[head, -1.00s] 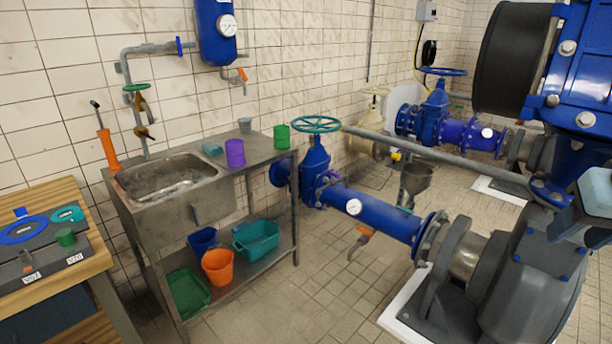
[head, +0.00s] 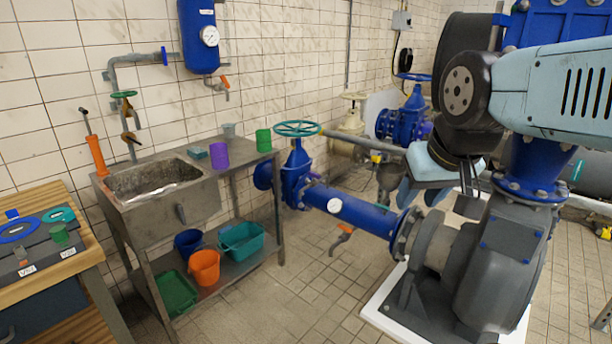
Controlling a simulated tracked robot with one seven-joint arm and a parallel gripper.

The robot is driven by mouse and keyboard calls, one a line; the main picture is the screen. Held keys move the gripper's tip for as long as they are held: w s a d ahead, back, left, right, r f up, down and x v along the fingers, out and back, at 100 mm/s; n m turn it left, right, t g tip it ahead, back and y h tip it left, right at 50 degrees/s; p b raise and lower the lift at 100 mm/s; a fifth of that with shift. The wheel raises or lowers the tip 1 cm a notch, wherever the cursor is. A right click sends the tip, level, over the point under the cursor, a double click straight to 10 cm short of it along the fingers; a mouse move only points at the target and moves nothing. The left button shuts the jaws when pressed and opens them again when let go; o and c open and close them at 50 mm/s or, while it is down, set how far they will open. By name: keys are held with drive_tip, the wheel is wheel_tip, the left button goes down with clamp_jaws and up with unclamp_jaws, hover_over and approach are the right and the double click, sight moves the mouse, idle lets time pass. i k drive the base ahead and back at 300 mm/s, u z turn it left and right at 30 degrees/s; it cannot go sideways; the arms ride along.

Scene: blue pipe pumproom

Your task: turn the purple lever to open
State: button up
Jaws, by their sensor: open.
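I see no purple lever in the head view. The lever handles that I can make out are orange: one (head: 340,240) under the blue pipe (head: 350,211), and one (head: 225,82) below the blue wall tank (head: 197,38). My gripper (head: 467,190) is small, dark and partly hidden by my wrist, in front of the pump at the right. It is open, with nothing seen in it. It looks apart from both orange handles.
A steel sink bench (head: 240,171) stands at the left, with a purple cup (head: 219,155) and a green cup (head: 263,140) on top. A wooden table (head: 75,262) is at the lower left. A grey pump (head: 490,265) fills the lower right. The tiled floor (head: 290,300) between is clear.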

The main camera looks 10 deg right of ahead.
sight(314, 175)
drive_tip(key=u, duration=0.45)
drive_tip(key=i, duration=2.85)
drive_tip(key=z, duration=0.8)
drive_tip(key=k, duration=0.7)
drive_tip(key=z, duration=0.2)
drive_tip(key=i, duration=0.55)
